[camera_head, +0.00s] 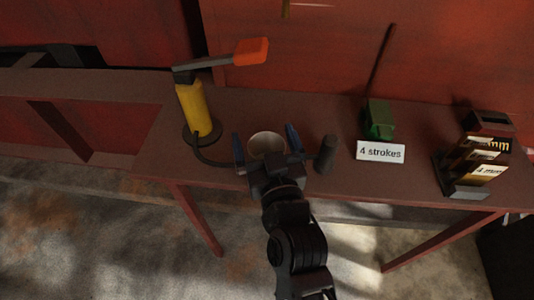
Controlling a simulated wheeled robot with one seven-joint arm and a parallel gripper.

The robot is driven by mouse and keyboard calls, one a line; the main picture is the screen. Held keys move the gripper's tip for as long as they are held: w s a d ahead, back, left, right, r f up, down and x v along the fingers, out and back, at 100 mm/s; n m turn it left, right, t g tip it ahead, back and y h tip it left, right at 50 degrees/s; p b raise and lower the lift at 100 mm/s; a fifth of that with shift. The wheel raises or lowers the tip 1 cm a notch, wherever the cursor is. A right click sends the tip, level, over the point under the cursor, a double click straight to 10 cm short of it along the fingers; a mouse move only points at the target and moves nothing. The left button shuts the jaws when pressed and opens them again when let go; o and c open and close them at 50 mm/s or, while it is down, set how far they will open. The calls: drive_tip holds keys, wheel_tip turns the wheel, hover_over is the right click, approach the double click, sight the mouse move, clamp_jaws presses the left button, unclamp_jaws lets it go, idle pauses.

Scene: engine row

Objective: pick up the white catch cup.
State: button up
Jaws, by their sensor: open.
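The white catch cup (266,142) stands on the brown bench near its front edge. I see its round rim and pale inside from above; its lower front is hidden behind my gripper. My gripper (266,146) is open, with one finger to the left of the cup and the other to the right. I cannot tell whether either finger touches the cup.
A yellow hand pump (193,107) with an orange-tipped lever (251,51) stands left of the cup. A dark cylinder (327,153) stands close on the right. Farther right are a green can (379,119), a "4 strokes" sign (380,152) and a dark labelled block (477,152).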

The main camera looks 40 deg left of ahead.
drive_tip(key=shift+c, duration=0.4)
drive_tip(key=c, duration=1)
drive_tip(key=shift+r, duration=0.1)
